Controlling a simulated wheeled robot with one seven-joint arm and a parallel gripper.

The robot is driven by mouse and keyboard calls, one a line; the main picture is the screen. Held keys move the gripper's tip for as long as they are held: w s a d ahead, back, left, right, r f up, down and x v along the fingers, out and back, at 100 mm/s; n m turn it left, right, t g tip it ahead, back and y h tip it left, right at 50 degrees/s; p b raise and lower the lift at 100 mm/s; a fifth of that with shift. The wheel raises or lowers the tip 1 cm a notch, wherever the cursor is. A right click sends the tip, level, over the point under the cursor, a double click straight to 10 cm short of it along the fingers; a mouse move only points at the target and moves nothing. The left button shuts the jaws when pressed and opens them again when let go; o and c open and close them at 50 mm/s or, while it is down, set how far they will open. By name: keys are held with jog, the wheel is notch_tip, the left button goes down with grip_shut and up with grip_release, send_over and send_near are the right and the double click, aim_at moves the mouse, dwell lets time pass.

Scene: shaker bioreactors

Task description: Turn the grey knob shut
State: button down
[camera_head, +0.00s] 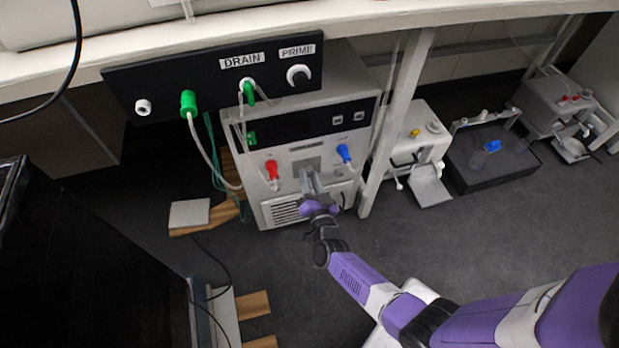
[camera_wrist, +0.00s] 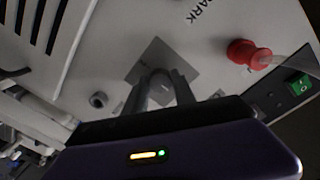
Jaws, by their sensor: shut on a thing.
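My gripper (camera_head: 309,176) is at the front of the white machine (camera_head: 345,115), low on its face between a red handle and a blue handle. Its fingers point at a grey square plate (camera_head: 307,164). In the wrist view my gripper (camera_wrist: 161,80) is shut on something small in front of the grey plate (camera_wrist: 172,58). This fits the grey knob, but the fingers cover it and I cannot make out its shape or turn angle.
The red handle (camera_head: 272,170) and blue handle (camera_head: 344,153) flank my gripper, with tubes attached. In the wrist view the red handle (camera_wrist: 248,54) is at upper right. Above hangs a black panel (camera_head: 215,88) with green fittings and a white PRIME knob (camera_head: 298,75). A table leg (camera_head: 395,120) stands right.

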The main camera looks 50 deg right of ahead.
jog(key=shift+f, duration=0.1)
jog(key=c, duration=1)
grip_release()
jog(key=shift+c, duration=0.2)
jog(key=p+v, duration=0.2)
jog(key=v, duration=0.5)
jog(key=shift+s+a, duration=0.25)
jog(key=shift+s, duration=0.1)
